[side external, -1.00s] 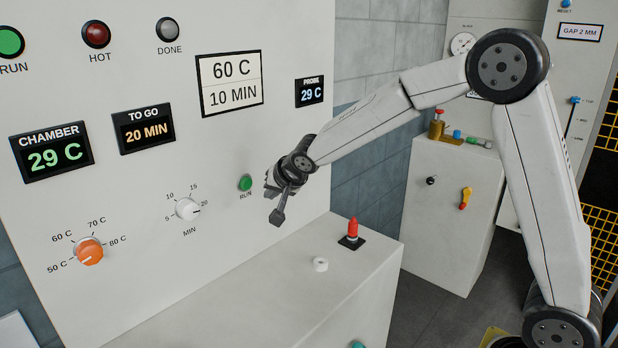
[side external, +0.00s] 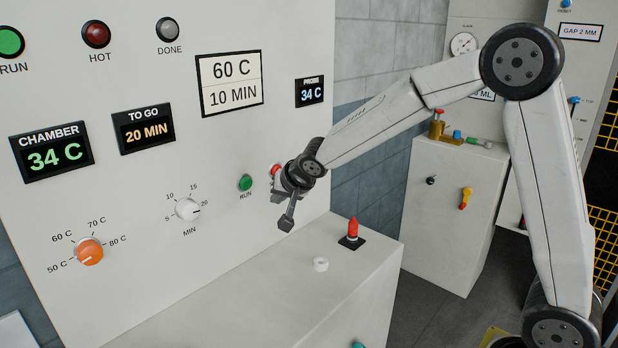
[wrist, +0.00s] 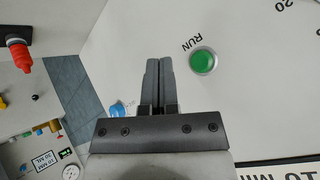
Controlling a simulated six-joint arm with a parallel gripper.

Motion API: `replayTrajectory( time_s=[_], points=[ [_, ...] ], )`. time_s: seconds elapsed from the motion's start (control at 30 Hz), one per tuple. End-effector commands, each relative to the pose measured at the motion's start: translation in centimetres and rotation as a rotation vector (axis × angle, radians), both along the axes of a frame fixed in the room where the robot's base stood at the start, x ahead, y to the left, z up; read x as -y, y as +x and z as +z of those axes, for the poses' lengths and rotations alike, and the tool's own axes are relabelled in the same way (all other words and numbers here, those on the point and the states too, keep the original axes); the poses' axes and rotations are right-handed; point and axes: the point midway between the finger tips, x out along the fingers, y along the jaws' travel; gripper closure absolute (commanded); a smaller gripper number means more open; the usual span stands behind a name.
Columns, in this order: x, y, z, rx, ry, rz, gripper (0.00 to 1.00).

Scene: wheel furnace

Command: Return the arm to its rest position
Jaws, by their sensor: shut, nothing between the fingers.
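My gripper (side external: 288,222) is shut and empty in the side external view, in front of the furnace panel (side external: 130,205), low and to the right of the green RUN button (side external: 245,183). In the wrist view the closed fingers (wrist: 158,80) point toward the panel, apart from the RUN button (wrist: 203,61). The chamber display (side external: 51,157) reads 34 C, the to-go display (side external: 144,129) 20 MIN and the probe display (side external: 310,91) 34 C. A card (side external: 229,82) reads 60 C, 10 MIN. The green RUN lamp (side external: 10,41) is lit.
A ledge (side external: 270,300) below the panel holds a red-tipped piece on a black base (side external: 352,234) and a small white ring (side external: 320,264). A red button (side external: 275,170) is partly hidden behind my gripper. A white cabinet (side external: 450,220) stands behind my arm.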

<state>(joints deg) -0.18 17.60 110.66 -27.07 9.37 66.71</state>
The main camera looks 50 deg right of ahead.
Motion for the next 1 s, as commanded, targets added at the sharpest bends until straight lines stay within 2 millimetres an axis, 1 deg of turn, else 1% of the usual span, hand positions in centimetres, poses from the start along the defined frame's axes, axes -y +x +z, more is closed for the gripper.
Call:
replayTrajectory(
  time_s=[0.17, 0.27, 0.47, 0.6, 0.8, 0.9, 1.0],
  points=[
    [0.0, -2.6, -1.3, -0.064, -0.048, 0.053, 1.0],
    [0.1, -4.9, -2.4, -0.121, -0.09, 0.106, 1.0],
    [-0.1, -10.7, -5.0, -0.256, -0.172, 0.248, 1.0],
    [-0.3, -15.1, -6.8, -0.35, -0.216, 0.362, 1.0],
    [-0.7, -20.9, -8.8, -0.461, -0.255, 0.525, 1.0],
    [-0.9, -23.0, -9.5, -0.497, -0.264, 0.587, 1.0],
    [-1.1, -24.3, -9.9, -0.518, -0.268, 0.628, 1.0]
  ],
)
